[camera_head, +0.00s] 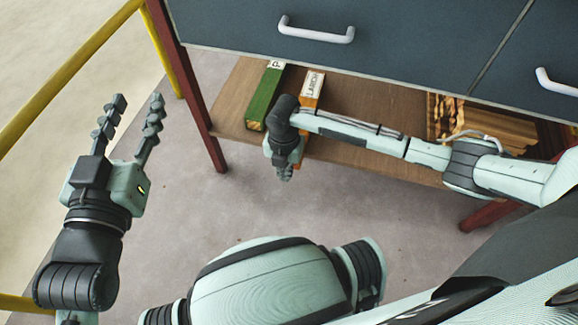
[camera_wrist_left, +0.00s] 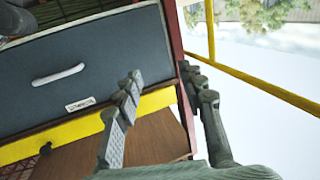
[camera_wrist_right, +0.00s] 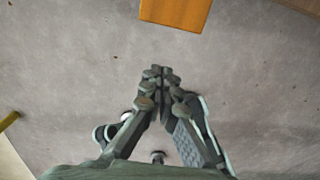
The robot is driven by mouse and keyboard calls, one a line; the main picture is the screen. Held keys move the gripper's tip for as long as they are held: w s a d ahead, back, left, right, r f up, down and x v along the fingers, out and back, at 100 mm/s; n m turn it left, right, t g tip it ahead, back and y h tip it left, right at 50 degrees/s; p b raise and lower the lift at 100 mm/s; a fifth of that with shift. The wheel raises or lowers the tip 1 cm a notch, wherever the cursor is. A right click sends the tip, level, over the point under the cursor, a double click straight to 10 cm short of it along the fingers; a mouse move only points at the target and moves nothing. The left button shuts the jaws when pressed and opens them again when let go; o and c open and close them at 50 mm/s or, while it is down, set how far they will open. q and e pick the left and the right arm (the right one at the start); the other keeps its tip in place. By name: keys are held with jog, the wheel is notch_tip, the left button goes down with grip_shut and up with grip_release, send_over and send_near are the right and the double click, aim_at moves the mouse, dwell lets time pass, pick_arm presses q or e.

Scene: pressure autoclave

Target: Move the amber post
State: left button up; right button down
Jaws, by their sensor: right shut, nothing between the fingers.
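The amber post (camera_head: 313,92) appears to be the orange block with a white lettered label, lying on the brown lower shelf (camera_head: 350,105) beside a green block (camera_head: 264,97). My right forearm hides part of it. In the right wrist view, an orange end (camera_wrist_right: 176,12) shows at the top edge, ahead of and apart from the fingertips. My right gripper (camera_head: 285,173) is shut and empty over the floor in front of the shelf; its fingertips (camera_wrist_right: 160,73) meet in the right wrist view. My left gripper (camera_head: 138,99) is open and empty at the left, its fingers (camera_wrist_left: 160,77) apart.
Dark blue drawers with pale handles (camera_head: 316,30) overhang the shelf. A dark red leg (camera_head: 183,75) and yellow rail (camera_head: 65,72) stand at the left. Brown ridged pieces (camera_head: 480,122) lie on the shelf's right part. The grey floor in front is clear.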

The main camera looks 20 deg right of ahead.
pick_arm(q)
notch_tip(320, 180, up, 8)
jog(key=s+d+t+h+b, duration=0.1)
jog(key=s+d+t+h, duration=0.1)
jog(key=t, duration=0.1)
jog(key=shift+d+t, duration=0.25)
jog(key=shift+t, duration=0.15)
pick_arm(e)
jog(key=shift+w+d+f, duration=0.6)
jog(key=shift+w+f, duration=0.2)
jog(key=shift+w, duration=0.05)
jog(key=shift+w+d+f, duration=0.55)
jog(key=shift+w+f, duration=0.2)
jog(key=shift+w, duration=0.1)
